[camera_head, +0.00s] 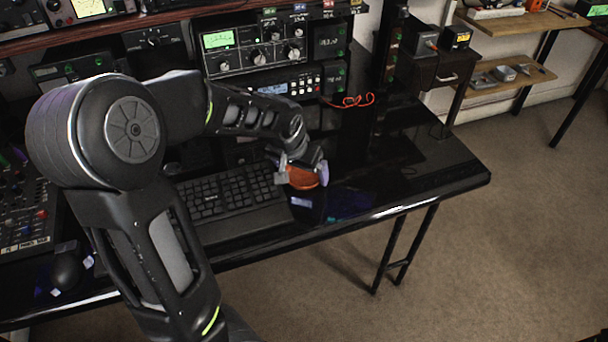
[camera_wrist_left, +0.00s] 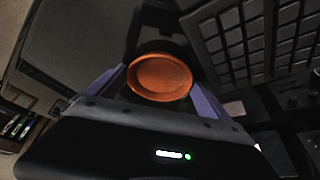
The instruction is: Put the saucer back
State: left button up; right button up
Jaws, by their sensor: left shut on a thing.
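The saucer (camera_head: 303,178) is a small, round, orange-brown dish. In the head view it is at the right end of the keyboard, over the black desk. My left gripper (camera_head: 301,172) is shut on the saucer, with a finger at either side of it. In the left wrist view the saucer (camera_wrist_left: 160,77) shows its open face between the two purple-grey fingers of the left gripper (camera_wrist_left: 165,92). I cannot tell whether the saucer touches the desk. My right gripper is in neither view.
A black keyboard (camera_head: 230,198) lies just left of the saucer. A rack of radio gear (camera_head: 262,50) stands behind, with a red coiled cable (camera_head: 350,101) near it. The glossy black desk (camera_head: 420,165) is clear to the right, up to its edge.

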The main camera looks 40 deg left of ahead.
aim_at(302, 178)
pick_arm(q)
jog(key=c, duration=1.1)
notch_tip(302, 178, up, 10)
jog(key=p, duration=0.1)
dwell(0.4)
